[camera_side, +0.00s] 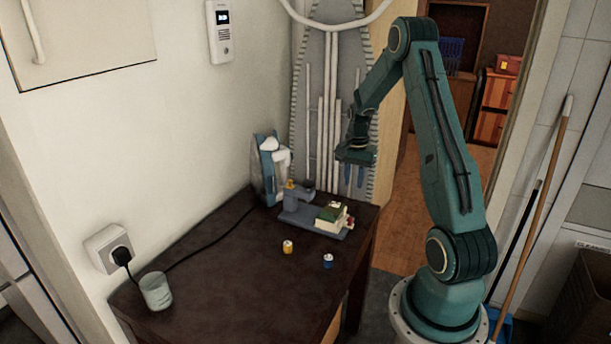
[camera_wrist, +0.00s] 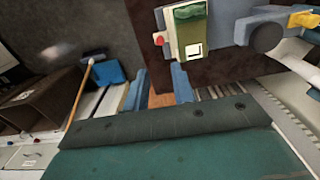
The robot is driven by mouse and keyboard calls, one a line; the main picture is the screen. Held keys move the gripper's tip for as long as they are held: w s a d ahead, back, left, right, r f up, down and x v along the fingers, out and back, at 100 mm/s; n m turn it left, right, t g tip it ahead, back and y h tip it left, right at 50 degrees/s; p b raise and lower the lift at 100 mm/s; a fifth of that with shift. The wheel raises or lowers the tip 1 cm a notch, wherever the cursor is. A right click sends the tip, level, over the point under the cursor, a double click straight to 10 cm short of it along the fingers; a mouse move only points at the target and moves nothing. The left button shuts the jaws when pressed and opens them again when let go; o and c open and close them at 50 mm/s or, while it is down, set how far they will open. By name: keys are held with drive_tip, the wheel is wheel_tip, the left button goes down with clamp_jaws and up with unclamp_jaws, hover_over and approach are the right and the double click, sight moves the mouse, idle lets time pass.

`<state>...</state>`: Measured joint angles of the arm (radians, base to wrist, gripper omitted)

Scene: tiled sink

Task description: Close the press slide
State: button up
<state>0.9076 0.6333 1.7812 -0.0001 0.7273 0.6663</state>
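The press (camera_side: 296,209) is a blue-grey device on the far right part of the dark table. Its slide (camera_side: 332,217) is a pale block with a green top, at the right end of the base. In the wrist view, the slide (camera_wrist: 188,32) shows at the top with a small red knob on its left side, and the press's grey body (camera_wrist: 240,28) lies to its right. My gripper (camera_side: 355,175) hangs above and behind the press, apart from it. In the wrist view, my gripper's two blue fingers (camera_wrist: 158,86) are spread with nothing between them.
A white-and-blue machine (camera_side: 270,165) stands behind the press by the wall. A yellow can (camera_side: 287,247) and a blue can (camera_side: 328,261) stand in front. A pale cup (camera_side: 156,291) is at the near left, beside a black cord. The table's middle is clear.

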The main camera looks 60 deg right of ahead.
sight(350, 218)
drive_tip(key=shift+f, duration=0.1)
wheel_tip(350, 218, down, 14)
drive_tip(key=shift+r, duration=0.25)
idle(0.5)
drive_tip(key=shift+c, duration=0.4)
clamp_jaws()
